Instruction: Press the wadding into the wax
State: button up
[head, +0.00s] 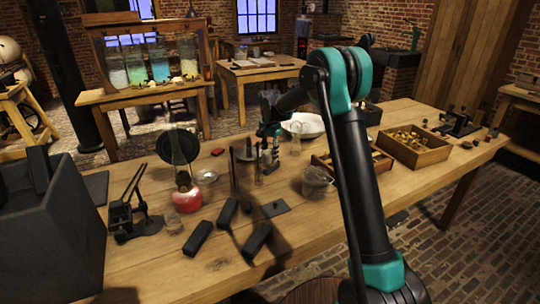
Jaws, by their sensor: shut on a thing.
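My gripper (268,156) is above the middle of the wooden table (330,245), behind a group of small upright things. Its fingers are small in the view and look closed; what they hold is too small to make out. A slim upright piece (258,165) stands just left of the fingers, and a thin dark rod (233,170) stands further left. I cannot tell whether the gripper touches either. No wadding or wax can be made out. A clear glass jar (317,183) stands right of the gripper, near my arm.
A red-based lamp (187,197) and dark stand (133,210) are at left. Several black blocks (198,238) lie in front. A white dish (302,125) is behind; a wooden tray of small parts (413,147) is at right. The front right tabletop is clear.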

aim_at(270, 150)
jog(key=shift+f, duration=0.55)
dwell(1.2)
jog(key=shift+r, duration=3.5)
jog(key=shift+r, duration=0.1)
